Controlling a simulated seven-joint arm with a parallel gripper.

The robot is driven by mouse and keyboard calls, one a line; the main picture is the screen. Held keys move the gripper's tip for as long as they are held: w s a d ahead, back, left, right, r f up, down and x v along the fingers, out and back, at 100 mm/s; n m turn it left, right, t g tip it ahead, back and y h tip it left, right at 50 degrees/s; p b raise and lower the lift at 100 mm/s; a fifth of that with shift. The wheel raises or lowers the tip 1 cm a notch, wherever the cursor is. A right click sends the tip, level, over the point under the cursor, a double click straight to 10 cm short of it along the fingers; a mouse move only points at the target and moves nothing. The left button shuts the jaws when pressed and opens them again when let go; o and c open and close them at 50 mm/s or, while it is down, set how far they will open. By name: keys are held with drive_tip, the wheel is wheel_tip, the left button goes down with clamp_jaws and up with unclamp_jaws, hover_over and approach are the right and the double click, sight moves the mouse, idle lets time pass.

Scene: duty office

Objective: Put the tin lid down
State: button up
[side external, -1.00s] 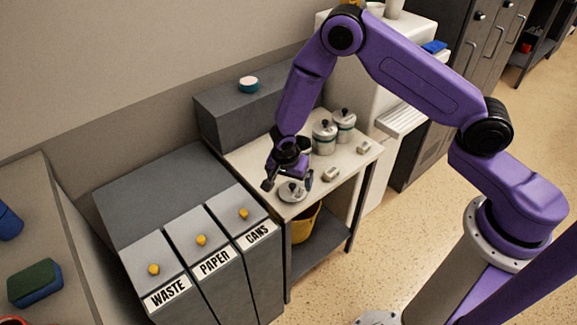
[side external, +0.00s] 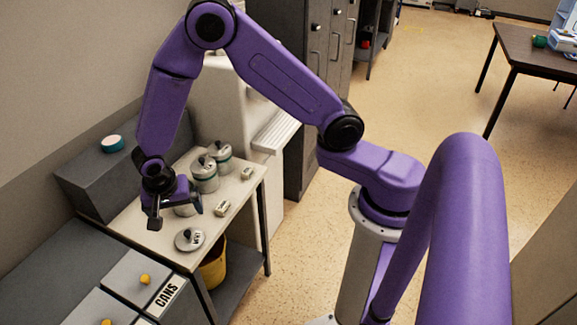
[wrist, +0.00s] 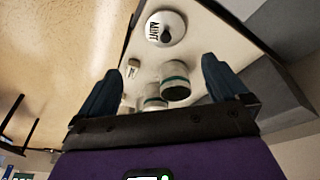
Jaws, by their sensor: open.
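The tin lid (side external: 190,239) lies flat on the pale table top (side external: 232,207), near its front end. It is a pale disc with a dark knob and a dark-lettered label, and it also shows in the wrist view (wrist: 166,28). My gripper (side external: 176,215) is open and empty, raised above the table and apart from the lid. A tin (side external: 184,211) with a green band is partly hidden behind my gripper. That tin shows between and beyond my fingers in the wrist view (wrist: 175,82).
Two lidded tins (side external: 205,175) (side external: 220,158) stand farther back. Two small pale blocks (side external: 222,208) (side external: 247,173) lie along the right edge. A grey box (side external: 85,185) with a teal-topped round item (side external: 113,143) stands left. The CANS bin (side external: 135,277) adjoins the front end.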

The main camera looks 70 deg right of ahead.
drive_tip(key=s+d+r+n+y, duration=0.1)
drive_tip(key=s+d+r+n, duration=0.1)
drive_tip(key=s+r+n, duration=0.9)
drive_tip(key=s+d+r+n+y, duration=0.1)
drive_tip(key=s+d+r+n, duration=0.2)
drive_tip(key=s+n, duration=0.3)
drive_tip(key=s+d+r+n+g+y, duration=0.1)
drive_tip(key=s+d+n, duration=0.3)
drive_tip(key=s, duration=0.7)
drive_tip(key=shift+s+r+n, duration=0.15)
drive_tip(key=shift+r+n, duration=0.75)
